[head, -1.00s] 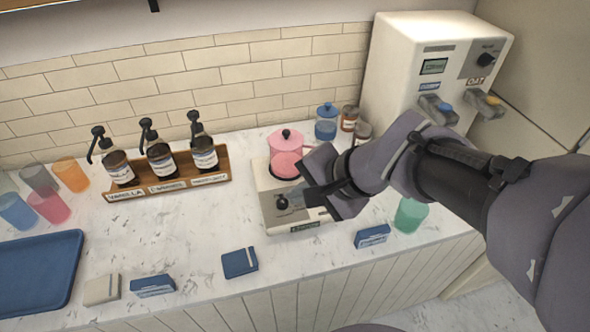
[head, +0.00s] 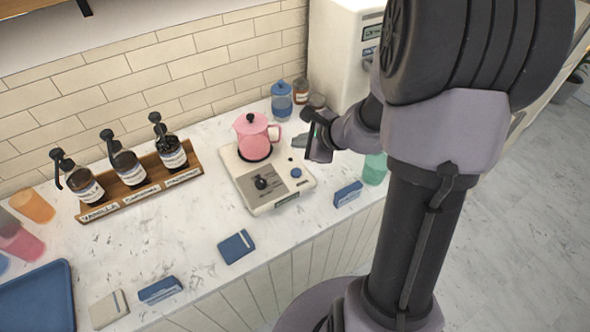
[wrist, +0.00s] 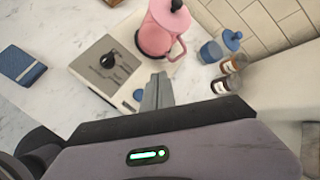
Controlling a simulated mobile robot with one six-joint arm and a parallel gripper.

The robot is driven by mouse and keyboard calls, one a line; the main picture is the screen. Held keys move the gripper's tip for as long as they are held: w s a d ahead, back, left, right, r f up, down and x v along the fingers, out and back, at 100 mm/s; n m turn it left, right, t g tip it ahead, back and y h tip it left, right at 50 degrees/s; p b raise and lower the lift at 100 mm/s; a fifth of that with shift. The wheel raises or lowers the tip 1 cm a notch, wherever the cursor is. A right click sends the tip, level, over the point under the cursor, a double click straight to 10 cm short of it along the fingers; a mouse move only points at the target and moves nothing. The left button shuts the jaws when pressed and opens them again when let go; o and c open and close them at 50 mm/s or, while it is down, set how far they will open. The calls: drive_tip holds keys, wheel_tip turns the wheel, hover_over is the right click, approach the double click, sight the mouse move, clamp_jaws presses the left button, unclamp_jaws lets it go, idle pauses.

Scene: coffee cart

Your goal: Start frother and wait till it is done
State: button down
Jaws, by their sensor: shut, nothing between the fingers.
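The frother has a flat white base (head: 242,187) on the marble counter, with a pink lidded pitcher (head: 254,138) standing upright on its back part. A black knob (head: 261,183) and a blue button (head: 296,172) are on its top panel. In the wrist view the pitcher (wrist: 163,32), knob (wrist: 107,61) and button (wrist: 138,95) all show. My gripper (head: 299,141) is shut and empty, at the right side of the frother. In the wrist view its fingertips (wrist: 158,80) appear just right of the button, and seem apart from it.
A blue lidded jar (head: 282,101) and brown jars (head: 301,90) stand behind. A green cup (head: 375,168) and a blue box (head: 348,194) are to the right. A syrup bottle rack (head: 141,188) is left. Clear counter lies between rack and frother.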

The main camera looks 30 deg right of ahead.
drive_tip(key=b, duration=0.7)
hover_over(299, 174)
wheel_tip(299, 174, down, 8)
drive_tip(key=shift+w+r, duration=0.1)
drive_tip(key=shift+f, duration=0.4)
drive_tip(key=shift+b, duration=0.35)
idle(0.8)
drive_tip(key=shift+f+b, duration=0.45)
drive_tip(key=shift+b, duration=0.15)
drive_tip(key=shift+f+b, duration=0.5)
drive_tip(key=shift+b, duration=0.1)
idle(0.4)
drive_tip(key=shift+r, duration=0.1)
drive_tip(key=shift+r+p, duration=0.7)
drive_tip(key=shift+r, duration=0.15)
drive_tip(key=shift+r, duration=0.1)
